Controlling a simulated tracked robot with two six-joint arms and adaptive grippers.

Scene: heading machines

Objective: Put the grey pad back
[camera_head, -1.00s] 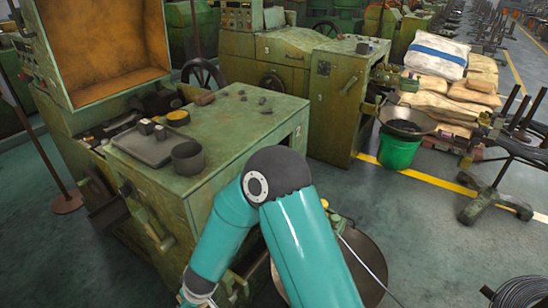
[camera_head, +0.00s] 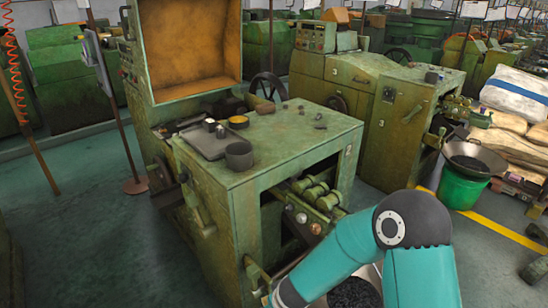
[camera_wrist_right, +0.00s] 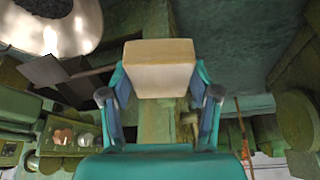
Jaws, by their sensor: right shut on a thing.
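My right gripper (camera_wrist_right: 160,82) is shut on a pale beige block (camera_wrist_right: 158,62) in the right wrist view, with one teal finger on each side of it. The block may be the pad; it looks beige rather than grey here. In the head view my right arm comes in from the lower right, and its gripper and the block are out of sight. A flat grey tray (camera_head: 212,143) lies on the green machine's top (camera_head: 275,150) with small pieces on it. I cannot tell whether any other pad is there. My left gripper is not in view.
A dark cup (camera_head: 239,156) and a yellow-rimmed round tin (camera_head: 238,122) stand near the tray. The machine's front is open, with rollers (camera_head: 318,192) inside. A pan of dark bits (camera_wrist_right: 45,22) is close by in the wrist view. A green bucket (camera_head: 462,187) stands right.

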